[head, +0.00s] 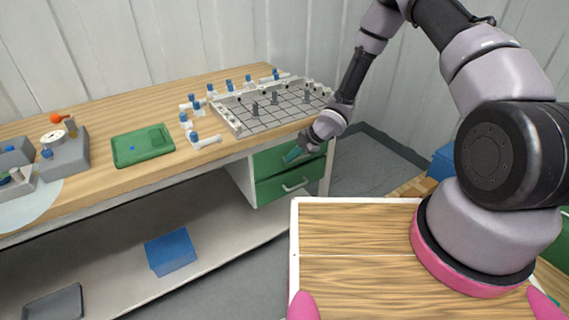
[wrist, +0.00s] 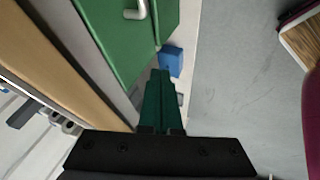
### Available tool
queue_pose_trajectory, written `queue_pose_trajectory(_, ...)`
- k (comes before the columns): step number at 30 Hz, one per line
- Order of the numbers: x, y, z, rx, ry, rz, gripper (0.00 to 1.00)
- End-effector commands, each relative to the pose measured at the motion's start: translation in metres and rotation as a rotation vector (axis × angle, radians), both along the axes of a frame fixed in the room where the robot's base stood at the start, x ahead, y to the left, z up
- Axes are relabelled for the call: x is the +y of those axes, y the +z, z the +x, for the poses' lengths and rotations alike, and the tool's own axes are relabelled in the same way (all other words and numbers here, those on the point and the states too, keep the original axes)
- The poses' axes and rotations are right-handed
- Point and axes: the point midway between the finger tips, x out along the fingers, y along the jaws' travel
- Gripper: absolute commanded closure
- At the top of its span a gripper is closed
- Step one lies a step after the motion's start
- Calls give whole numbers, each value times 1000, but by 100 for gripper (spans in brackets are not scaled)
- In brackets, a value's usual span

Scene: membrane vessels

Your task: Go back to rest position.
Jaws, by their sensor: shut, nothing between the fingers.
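My gripper (head: 292,155) is at the front of the workbench, by the green drawers, in the head view. In the wrist view its green fingers (wrist: 162,75) are together with nothing between them. They point down past the drawer fronts toward the floor side. My arm reaches from the right of the head view, out over the gap between my base and the bench. I cannot tell whether the fingers touch the upper green drawer (head: 262,161).
The wooden bench (head: 85,105) holds a grey grid rack (head: 270,118), white pipe fittings with blue caps (head: 205,141) and a green tray (head: 143,156). Below are the lower green drawer (head: 270,190), a blue box (head: 170,252) and a dark tray (head: 55,304). Grey floor (wrist: 235,90) is clear.

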Motion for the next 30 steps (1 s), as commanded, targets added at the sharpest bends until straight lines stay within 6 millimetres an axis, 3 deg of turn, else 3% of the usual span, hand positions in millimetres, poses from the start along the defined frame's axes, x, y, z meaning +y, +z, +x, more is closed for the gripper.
queue_pose_trajectory(10,-13,21,1,-1,-16,-8,100)
queue_pose_trajectory(14,-33,54,22,-6,-109,-52,100)
queue_pose_trajectory(18,-72,119,48,-6,-308,-117,100)
queue_pose_trajectory(22,-111,186,60,2,-524,-153,100)
queue_pose_trajectory(26,-148,251,57,15,-745,-159,100)
queue_pose_trajectory(30,-184,318,40,37,-985,-129,100)
